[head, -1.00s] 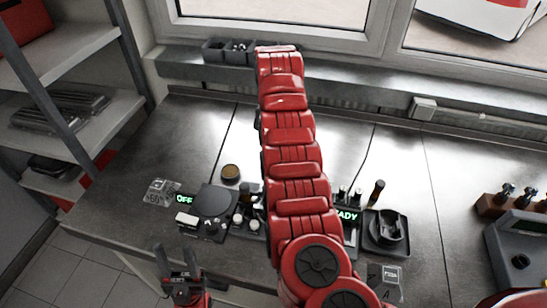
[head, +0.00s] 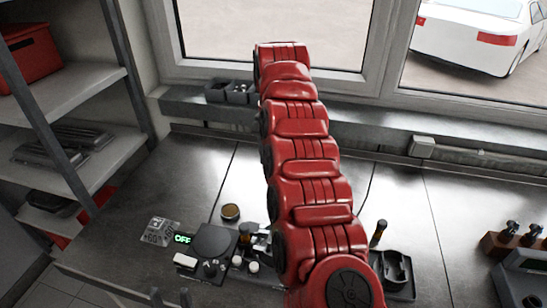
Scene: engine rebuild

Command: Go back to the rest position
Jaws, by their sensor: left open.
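My left gripper (head: 170,297) is at the bottom edge of the head view, left of centre. Only its two dark fingertips show, apart, with nothing seen between them; the rest of it is cut off by the frame. It is in front of the bench's near edge. A red segmented arm of mine (head: 310,160) rises through the middle of the view and covers part of the bench. My right gripper is not in view.
The dark workbench (head: 400,200) holds a round black plate device (head: 215,240) beside a green "OFF" display (head: 182,239), a small round tin (head: 231,212) and a black holder (head: 397,270). Shelves (head: 60,90) stand at left. A rack (head: 510,243) is at right.

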